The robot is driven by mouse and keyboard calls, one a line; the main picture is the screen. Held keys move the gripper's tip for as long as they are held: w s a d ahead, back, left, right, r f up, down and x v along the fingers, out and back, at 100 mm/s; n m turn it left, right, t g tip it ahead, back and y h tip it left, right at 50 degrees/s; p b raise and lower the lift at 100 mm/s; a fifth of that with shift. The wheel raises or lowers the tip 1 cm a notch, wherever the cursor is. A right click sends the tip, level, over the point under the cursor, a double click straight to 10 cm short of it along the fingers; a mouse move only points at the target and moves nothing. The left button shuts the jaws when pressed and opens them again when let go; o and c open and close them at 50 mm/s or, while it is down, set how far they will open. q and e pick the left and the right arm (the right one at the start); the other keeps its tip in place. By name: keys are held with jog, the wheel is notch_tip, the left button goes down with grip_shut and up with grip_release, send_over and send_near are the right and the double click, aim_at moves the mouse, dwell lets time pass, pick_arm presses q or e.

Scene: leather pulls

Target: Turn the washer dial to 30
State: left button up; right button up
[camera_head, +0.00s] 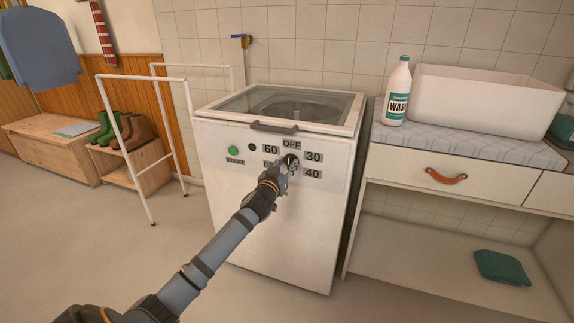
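The white washer (270,220) stands in the middle of the view, with a glass lid on top. Its front panel carries the labels OFF, 30 (313,157), 40, 60 and one partly covered label, set around the dial (292,160). My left arm reaches in from the lower left, and its gripper (287,168) is at the dial. The gripper covers most of the dial, so its pointer is hidden. The fingers are too small and overlapped to tell whether they are shut on it. My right gripper is not in view.
A green start button (233,150) is on the panel's left. A white drying rack (165,130) stands left of the washer. A counter on the right holds a wash bottle (397,92) and a white basin (485,100). The floor in front is clear.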

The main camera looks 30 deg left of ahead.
pick_arm(q)
jog(key=shift+w, duration=0.4)
grip_shut()
